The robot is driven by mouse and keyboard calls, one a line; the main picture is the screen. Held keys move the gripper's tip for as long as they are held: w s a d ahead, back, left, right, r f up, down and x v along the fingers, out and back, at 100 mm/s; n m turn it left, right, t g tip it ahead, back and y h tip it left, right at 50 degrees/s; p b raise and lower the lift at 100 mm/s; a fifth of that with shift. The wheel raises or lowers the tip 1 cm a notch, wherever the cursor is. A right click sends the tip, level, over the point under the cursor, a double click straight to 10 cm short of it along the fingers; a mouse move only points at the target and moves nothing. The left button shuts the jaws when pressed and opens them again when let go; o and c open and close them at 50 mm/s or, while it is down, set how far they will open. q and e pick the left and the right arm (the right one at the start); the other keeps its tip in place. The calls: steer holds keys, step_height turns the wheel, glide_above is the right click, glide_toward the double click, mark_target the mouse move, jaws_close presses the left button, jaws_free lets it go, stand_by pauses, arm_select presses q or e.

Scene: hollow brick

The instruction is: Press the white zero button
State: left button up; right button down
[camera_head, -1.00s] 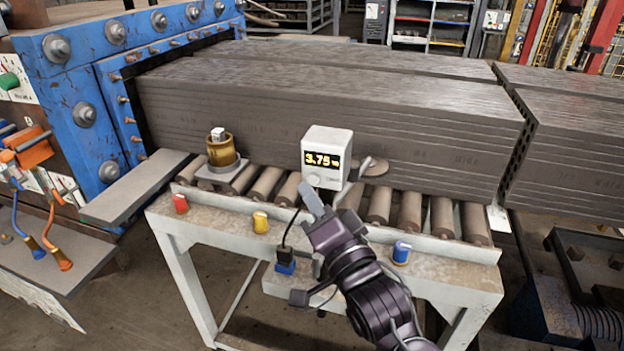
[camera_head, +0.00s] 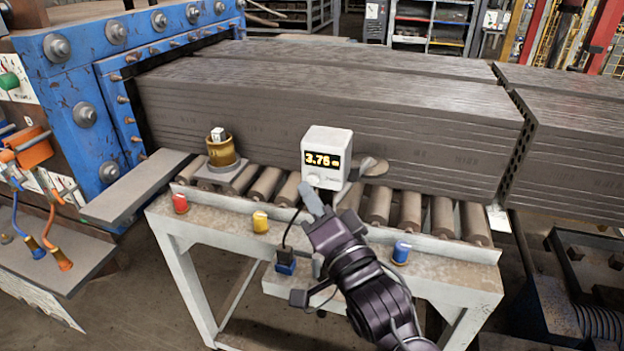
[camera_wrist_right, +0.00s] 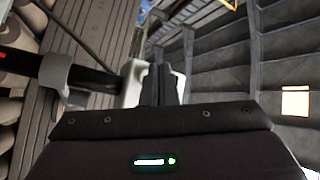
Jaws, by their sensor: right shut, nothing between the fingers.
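A white box-shaped meter (camera_head: 328,145) stands over the rollers, its dark display (camera_head: 322,160) showing about "3.76" in yellow. A small round white button (camera_head: 313,180) sits low on the left of its face. My right gripper (camera_head: 306,190) is shut and empty, its tips just below that button. I cannot tell whether they touch it. In the right wrist view, the shut fingers (camera_wrist_right: 157,84) point at the white meter body (camera_wrist_right: 132,82), which they partly hide. The button does not show there. My left gripper is not in view.
A roller table (camera_head: 225,262) carries red (camera_head: 180,203), yellow (camera_head: 260,221) and blue (camera_head: 401,252) buttons along its front. A brass cylinder (camera_head: 221,150) stands left of the meter. A long grey hollow-brick block (camera_head: 330,110) lies behind, out of a blue press (camera_head: 70,80).

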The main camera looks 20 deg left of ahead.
steer(key=shift+w, duration=0.2)
steer(key=shift+w, duration=0.25)
steer(key=shift+w+p, duration=0.4)
steer(key=shift+w, duration=0.05)
stand_by(0.8)
steer(key=shift+s, duration=0.9)
steer(key=s+p, duration=0.1)
steer(key=s, duration=0.4)
stand_by(0.4)
